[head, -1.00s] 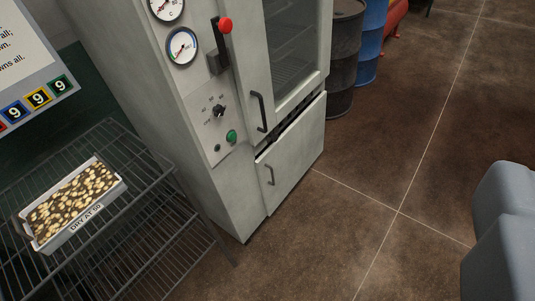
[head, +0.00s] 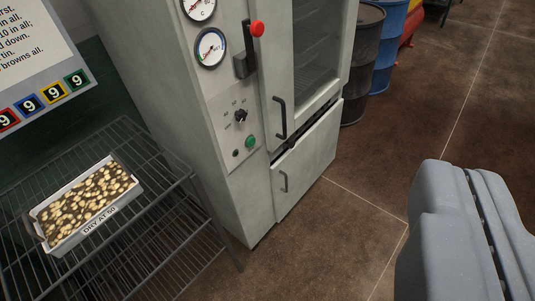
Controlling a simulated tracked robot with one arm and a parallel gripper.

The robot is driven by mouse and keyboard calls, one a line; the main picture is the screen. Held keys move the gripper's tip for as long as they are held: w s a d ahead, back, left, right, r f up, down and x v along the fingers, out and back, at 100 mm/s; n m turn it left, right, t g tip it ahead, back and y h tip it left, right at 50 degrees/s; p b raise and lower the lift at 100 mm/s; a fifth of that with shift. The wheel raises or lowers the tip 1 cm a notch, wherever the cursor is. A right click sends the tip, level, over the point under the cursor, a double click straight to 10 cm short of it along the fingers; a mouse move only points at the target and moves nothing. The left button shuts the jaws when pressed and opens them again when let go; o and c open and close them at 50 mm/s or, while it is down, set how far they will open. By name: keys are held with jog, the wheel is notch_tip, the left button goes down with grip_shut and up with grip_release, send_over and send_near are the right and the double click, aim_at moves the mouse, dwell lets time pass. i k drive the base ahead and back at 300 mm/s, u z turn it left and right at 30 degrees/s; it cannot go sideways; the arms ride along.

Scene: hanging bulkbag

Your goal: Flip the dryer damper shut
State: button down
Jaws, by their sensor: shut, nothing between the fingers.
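The dryer (head: 185,120) is a tall pale grey cabinet in the middle of the head view. A black lever with a red knob (head: 257,27) stands upright on its front, right of two round gauges (head: 211,48). No label shows whether this lever is the damper. Below it are a black rotary knob (head: 240,116) and a green button (head: 250,142). My gripper (head: 466,170) is at the lower right, grey, shut and empty. It is well apart from the lever and touches nothing that I can see.
A wire rack (head: 150,165) at lower left bears a tin (head: 75,243) of pale pieces marked "DRY AT 50". A sign (head: 35,55) hangs above it. A dark drum (head: 362,60) and a blue drum (head: 390,45) stand right of the dryer. The brown floor is open at right.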

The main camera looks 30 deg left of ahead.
aim_at(291, 144)
jog(key=u, duration=0.1)
jog(key=i, duration=1)
jog(key=z, duration=0.05)
